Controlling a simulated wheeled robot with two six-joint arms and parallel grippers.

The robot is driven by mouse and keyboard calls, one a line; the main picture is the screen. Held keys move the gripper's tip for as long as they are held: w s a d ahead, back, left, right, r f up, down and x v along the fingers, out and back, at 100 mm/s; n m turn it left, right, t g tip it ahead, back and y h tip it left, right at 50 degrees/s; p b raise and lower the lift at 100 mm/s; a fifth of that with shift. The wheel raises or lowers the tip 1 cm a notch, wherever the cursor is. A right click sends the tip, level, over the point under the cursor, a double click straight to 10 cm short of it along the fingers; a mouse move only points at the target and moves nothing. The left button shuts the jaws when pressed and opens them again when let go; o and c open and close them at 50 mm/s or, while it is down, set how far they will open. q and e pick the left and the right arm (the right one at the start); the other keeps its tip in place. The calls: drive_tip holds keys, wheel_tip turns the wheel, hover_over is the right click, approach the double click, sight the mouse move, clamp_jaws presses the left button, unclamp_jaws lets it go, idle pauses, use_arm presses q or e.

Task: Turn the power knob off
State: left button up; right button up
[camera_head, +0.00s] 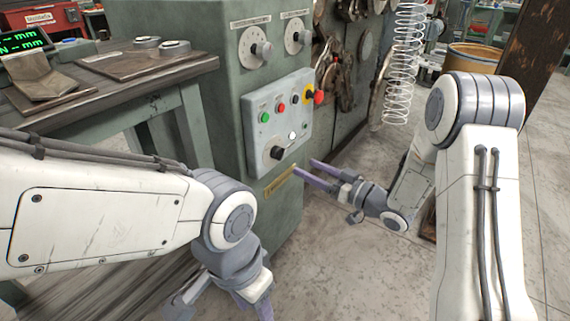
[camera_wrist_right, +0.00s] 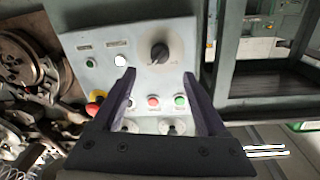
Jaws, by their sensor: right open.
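A black rotary knob (camera_head: 277,153) sits low on the light grey control panel (camera_head: 250,128) of the green machine. It also shows in the right wrist view (camera_wrist_right: 159,52), on a round grey plate. Its label is too small to read, and I cannot tell its setting. My right gripper (camera_head: 305,167) is open and empty, in front of the panel and to the right of the knob in the head view. In the right wrist view its fingertips (camera_wrist_right: 159,74) are spread, with the knob showing beyond the gap. My left gripper (camera_head: 222,301) is low at the bottom edge, its fingers apart and empty.
The panel also carries a green button (camera_head: 265,117), a red button (camera_head: 281,107), a white lamp (camera_head: 292,135) and a yellow-and-red emergency stop (camera_head: 314,97). Two dials (camera_head: 255,49) are above. A workbench (camera_head: 190,68) stands left; a hanging spring (camera_head: 403,65) is right.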

sight(278, 153)
drive_tip(key=b+x, duration=0.2)
drive_tip(key=x, duration=0.6)
drive_tip(key=shift+w+a, duration=0.25)
drive_tip(key=shift+a, duration=0.05)
clamp_jaws()
